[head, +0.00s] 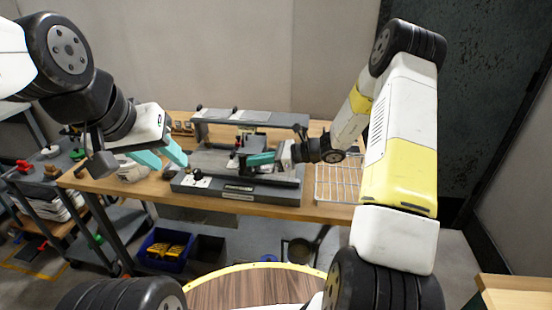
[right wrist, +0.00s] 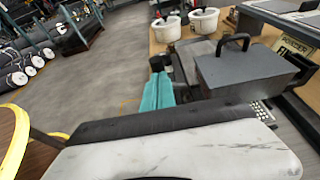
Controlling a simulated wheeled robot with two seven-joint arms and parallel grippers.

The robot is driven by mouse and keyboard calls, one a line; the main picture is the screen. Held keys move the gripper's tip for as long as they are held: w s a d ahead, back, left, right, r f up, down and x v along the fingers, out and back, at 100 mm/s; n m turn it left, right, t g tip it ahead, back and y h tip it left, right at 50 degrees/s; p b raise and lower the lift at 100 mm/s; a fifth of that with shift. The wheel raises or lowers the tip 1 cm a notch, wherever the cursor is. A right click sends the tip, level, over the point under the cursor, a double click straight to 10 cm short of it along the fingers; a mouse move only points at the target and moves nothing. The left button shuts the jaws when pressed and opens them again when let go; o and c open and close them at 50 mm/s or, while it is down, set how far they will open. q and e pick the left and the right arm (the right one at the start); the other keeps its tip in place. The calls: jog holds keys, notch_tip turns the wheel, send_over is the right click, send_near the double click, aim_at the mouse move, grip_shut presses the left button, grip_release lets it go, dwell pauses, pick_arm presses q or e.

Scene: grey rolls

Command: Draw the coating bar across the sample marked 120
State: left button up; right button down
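A grey coating machine (head: 236,190) with a rear crossbar (head: 250,117) stands on the wooden bench. My right gripper (head: 262,159) reaches in from the right over its bed, beside a dark block (head: 243,146) with a little red on it. I cannot tell whether this block is the coating bar or whether the gripper holds it. Teal fingers (right wrist: 157,92) show in the right wrist view, beside a grey block with a black handle (right wrist: 235,70). My left gripper (head: 160,160) is open and empty, left of the machine. No mark 120 is readable.
A wire rack (head: 337,182) lies right of the machine. A cart (head: 55,190) with small items stands at the left. A blue bin (head: 166,250) sits below the bench. White pots (right wrist: 205,20) show in the right wrist view. A round wooden top (head: 255,288) is in front.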

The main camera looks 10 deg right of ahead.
aim_at(244, 168)
jog(key=shift+w+a, duration=0.3)
jog(key=shift+a, duration=0.7)
jog(key=shift+w+a, duration=0.25)
jog(key=shift+a, duration=0.7)
jog(key=d, duration=0.2)
jog(key=s+d, duration=0.1)
jog(key=d, duration=0.1)
jog(key=s+r+n+g+h, duration=0.2)
jog(key=s+r+n+g, duration=0.1)
jog(key=s+r+n, duration=0.45)
jog(key=s+d+r+n+t+h, duration=0.2)
jog(key=s+d+r+n+h, duration=0.3)
jog(key=s, duration=0.5)
jog(key=s+d+r+n+t+h, duration=0.3)
jog(key=s+d+r+n, duration=0.3)
jog(key=s+r+n, duration=0.3)
jog(key=shift+s+d+h, duration=0.3)
jog(key=shift+s+h, duration=0.6)
jog(key=shift+s, duration=0.05)
